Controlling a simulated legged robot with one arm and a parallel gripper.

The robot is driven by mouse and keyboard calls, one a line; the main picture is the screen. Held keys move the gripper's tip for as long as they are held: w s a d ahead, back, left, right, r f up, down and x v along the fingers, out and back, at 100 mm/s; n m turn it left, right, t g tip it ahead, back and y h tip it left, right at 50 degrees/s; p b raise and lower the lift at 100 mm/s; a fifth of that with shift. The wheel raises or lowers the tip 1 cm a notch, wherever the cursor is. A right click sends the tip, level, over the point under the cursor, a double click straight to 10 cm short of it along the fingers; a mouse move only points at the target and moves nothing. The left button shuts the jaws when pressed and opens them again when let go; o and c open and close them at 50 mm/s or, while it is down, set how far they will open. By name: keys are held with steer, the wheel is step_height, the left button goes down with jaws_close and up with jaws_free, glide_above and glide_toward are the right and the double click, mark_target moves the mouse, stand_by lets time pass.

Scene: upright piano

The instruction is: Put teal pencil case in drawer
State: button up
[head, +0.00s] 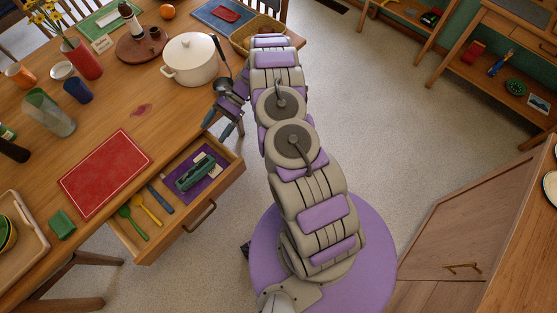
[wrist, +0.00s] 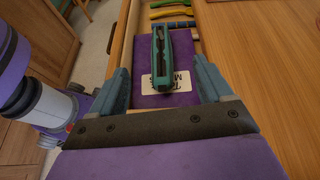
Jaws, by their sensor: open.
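The teal pencil case (head: 195,172) lies in the open drawer (head: 226,179) under the table, on a purple mat (head: 180,187) with a white label. In the wrist view the case (wrist: 161,55) lies between and beyond my gripper's fingers, end towards me, on the purple mat (wrist: 180,98). My gripper (head: 218,122) is open and empty, at the table's edge near the drawer's far end. Its two blue fingertips stand wide apart in the wrist view (wrist: 160,82), and neither touches the case.
A green spoon (head: 132,222), a yellow utensil (head: 147,208) and a blue utensil (head: 160,198) lie in the drawer. A red mat (head: 105,172) lies on the table beside it. A white pot (head: 190,62) with a ladle stands near my gripper. The floor right of my arm is clear.

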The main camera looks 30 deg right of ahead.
steer(key=s+a+r+n+h, duration=0.2)
steer(key=s+r+n, duration=0.15)
steer(key=r, duration=0.45)
steer(key=s+a+r+n+g+h, duration=0.15)
steer(key=s+r, duration=0.25)
steer(key=r, duration=0.4)
steer(key=s+a+r+n+h, duration=0.1)
steer(key=s+r+n+h, duration=0.2)
steer(key=r, duration=0.6)
steer(key=s+d+r+n+t+h, duration=0.1)
steer(key=s+d+r+n+h, duration=0.1)
steer(key=s, duration=0.6)
steer(key=s+d+r+n+t+h, duration=0.1)
steer(key=s+d+r+h, duration=0.1)
steer(key=s, duration=0.7)
steer(key=s+d+r+n+t+h, duration=0.1)
steer(key=s+d+r+n+h, duration=0.1)
steer(key=s, duration=0.7)
steer(key=shift+d+r+n+t, duration=0.35)
steer(key=shift+d+r, duration=0.4)
steer(key=shift+d, duration=0.4)
